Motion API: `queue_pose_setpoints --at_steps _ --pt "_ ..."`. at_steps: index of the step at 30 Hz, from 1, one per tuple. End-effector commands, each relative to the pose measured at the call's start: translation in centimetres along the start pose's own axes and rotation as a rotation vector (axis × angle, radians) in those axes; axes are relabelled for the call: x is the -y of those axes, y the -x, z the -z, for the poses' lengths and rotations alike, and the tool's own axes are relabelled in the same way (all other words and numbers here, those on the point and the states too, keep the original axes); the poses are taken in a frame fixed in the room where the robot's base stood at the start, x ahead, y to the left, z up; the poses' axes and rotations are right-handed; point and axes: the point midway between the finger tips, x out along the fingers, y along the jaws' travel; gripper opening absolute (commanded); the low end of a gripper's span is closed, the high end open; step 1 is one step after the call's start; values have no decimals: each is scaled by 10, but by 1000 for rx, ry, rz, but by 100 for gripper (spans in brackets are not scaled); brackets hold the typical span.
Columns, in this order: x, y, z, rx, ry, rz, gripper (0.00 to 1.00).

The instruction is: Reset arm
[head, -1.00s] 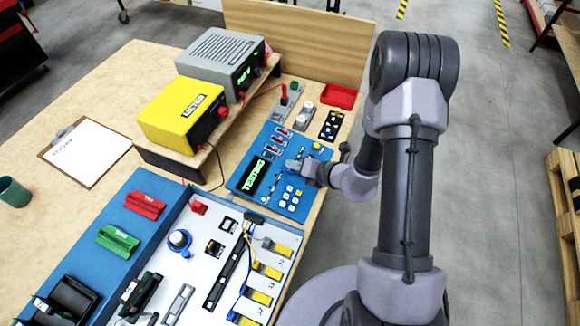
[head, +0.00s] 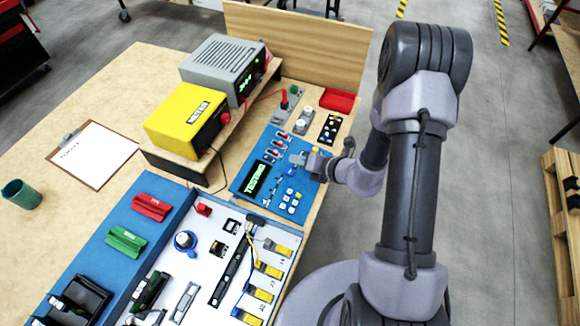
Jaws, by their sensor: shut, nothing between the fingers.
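My gripper (head: 298,159) is above the blue control panel (head: 248,207) at the right side of the bench. It is small in the picture and shut, with nothing seen in it. The panel has a dark display with green letters (head: 257,180), several red-and-dark switches (head: 273,153) and several white buttons (head: 291,197). The gripper hides part of the panel's upper right. Whether it touches the panel cannot be told. My arm comes in from the right.
A yellow meter (head: 186,118) and a grey supply (head: 222,68) stand on a raised wooden shelf. A white tray with wired modules (head: 205,262) lies in front. A red bin (head: 337,100) is behind the gripper. A clipboard (head: 92,153) and green cup (head: 20,194) are on the left.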

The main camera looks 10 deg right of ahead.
Motion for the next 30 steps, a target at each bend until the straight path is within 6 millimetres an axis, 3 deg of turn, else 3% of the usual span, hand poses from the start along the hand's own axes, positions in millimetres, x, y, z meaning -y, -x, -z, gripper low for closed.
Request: queue_pose_setpoints --at_steps 14,17,20,22,24,27,30 --pt "-4 5 -4 -1 0 0 0" --pt "-18 8 -8 -11 58 -28 0" --pt "-83 26 -19 -63 336 -146 0" --pt "-149 56 -15 -128 687 -271 0" --pt "-202 98 6 -202 1100 -382 0" --pt "-238 161 40 -307 1697 -477 0" --pt "-237 216 62 -421 2256 -483 0"
